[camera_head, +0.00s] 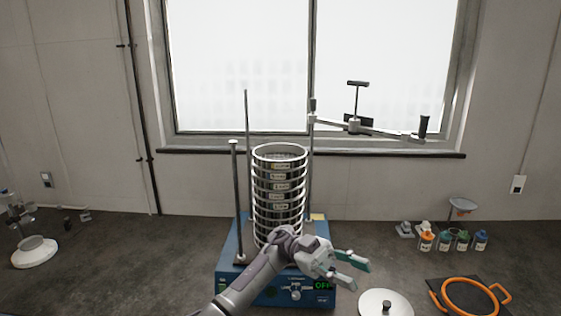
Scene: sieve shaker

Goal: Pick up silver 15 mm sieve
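A tall stack of silver sieves (279,187) stands upright on the blue shaker base (228,270), between its vertical rods. Each sieve has a small pale label, too small to read, so I cannot tell which one is the 15 mm sieve. My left gripper (363,277) is in front of and to the right of the stack's lower part, fingers pointing right, open and empty. My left arm hides the bottom of the stack and part of the base front. My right gripper is not in view.
A round silver lid (372,301) lies on the bench to the right of the shaker. An orange ring with handles (446,294) lies on a black mat at far right. Several small bottles (462,240) stand behind. A clamp bar (375,130) sits atop the rod. The bench left is mostly clear.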

